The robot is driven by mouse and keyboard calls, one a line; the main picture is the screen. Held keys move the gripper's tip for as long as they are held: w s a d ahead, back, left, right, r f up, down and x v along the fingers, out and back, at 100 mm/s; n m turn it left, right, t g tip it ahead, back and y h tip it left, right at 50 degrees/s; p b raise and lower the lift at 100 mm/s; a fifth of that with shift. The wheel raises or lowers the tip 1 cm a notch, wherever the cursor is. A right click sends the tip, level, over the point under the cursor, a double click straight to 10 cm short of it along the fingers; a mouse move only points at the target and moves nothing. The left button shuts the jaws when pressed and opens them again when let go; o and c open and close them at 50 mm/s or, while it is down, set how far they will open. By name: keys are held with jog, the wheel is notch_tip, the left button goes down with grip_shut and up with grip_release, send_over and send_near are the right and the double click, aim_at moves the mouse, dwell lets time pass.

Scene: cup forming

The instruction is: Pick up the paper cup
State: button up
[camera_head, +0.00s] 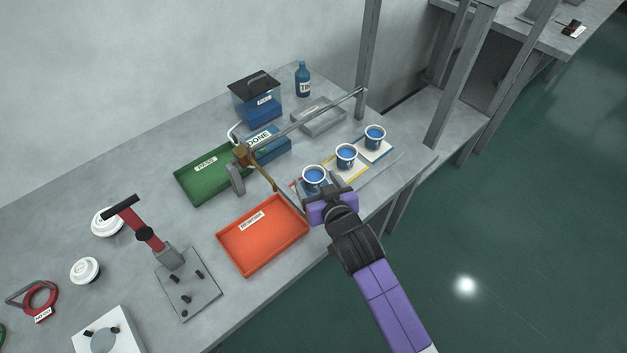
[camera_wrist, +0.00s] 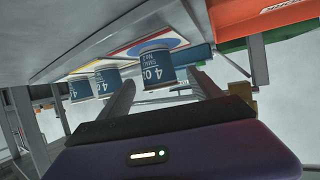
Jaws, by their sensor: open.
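Three paper cups with white rims and blue sides stand in a slanting row near the table's right edge. The nearest cup (camera_head: 314,175) is just beyond my gripper (camera_head: 327,190), which partly covers it. The middle cup (camera_head: 346,153) and the far cup (camera_head: 375,135) stand clear of it. In the wrist view, which looks upside down, the nearest cup (camera_wrist: 156,66) shows its "4 oz" print between the tips of my open fingers (camera_wrist: 161,80). I see no finger touching it. The two other cups show to the left.
An orange tray (camera_head: 240,254) lies left of my gripper, with a green tray (camera_head: 185,187) behind it. A metal post with a long rod (camera_head: 310,115) stands behind the cups. A blue bin (camera_head: 257,108) and bottle (camera_head: 302,82) are farther back. The table edge is close on the right.

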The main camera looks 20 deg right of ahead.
jog(key=shift+x, duration=1.5)
jog(key=shift+r, duration=0.1)
jog(key=c, duration=1.4)
jog(key=shift+r, duration=0.15)
